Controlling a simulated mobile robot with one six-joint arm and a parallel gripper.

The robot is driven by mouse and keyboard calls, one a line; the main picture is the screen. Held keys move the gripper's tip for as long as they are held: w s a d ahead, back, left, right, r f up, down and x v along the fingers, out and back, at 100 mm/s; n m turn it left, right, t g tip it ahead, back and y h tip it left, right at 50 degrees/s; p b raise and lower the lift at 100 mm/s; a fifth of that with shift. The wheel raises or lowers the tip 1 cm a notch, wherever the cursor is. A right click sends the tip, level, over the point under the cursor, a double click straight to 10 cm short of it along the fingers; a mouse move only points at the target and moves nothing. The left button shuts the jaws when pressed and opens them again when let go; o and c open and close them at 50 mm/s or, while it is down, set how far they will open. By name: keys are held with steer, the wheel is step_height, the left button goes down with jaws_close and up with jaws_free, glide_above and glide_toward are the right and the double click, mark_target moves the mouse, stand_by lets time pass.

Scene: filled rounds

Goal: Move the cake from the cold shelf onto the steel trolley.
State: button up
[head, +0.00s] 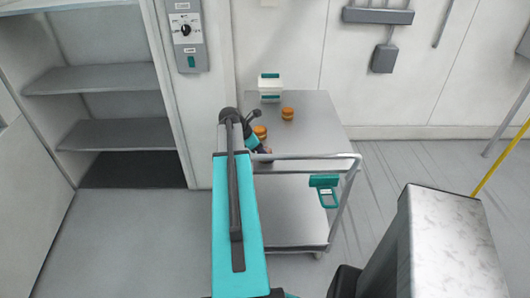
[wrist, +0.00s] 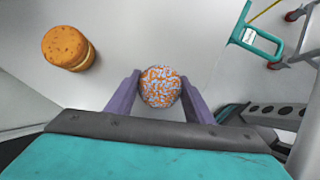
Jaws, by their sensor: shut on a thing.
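My gripper (wrist: 161,92) is shut on a small round cake (wrist: 160,86) with an orange top covered in white-blue squiggles. In the head view the held cake (head: 260,131) shows beside my gripper, over the top of the steel trolley (head: 318,130). I cannot tell whether it touches the trolley top. The cold shelf (head: 105,80) is an open cabinet at the left, and its visible boards are bare.
A plain orange-brown round (head: 288,113) stands farther back on the trolley, also in the wrist view (wrist: 68,47). A white-and-green box (head: 270,86) is at its back edge. A green tag (head: 325,188) hangs by the trolley's rail (head: 300,160). The trolley top's right side is clear.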

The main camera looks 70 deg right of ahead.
steer(key=o, duration=0.7)
steer(key=shift+r, duration=0.1)
steer(key=b+v, duration=0.2)
steer(key=v, duration=1)
steer(key=shift+r, duration=0.1)
stand_by(0.6)
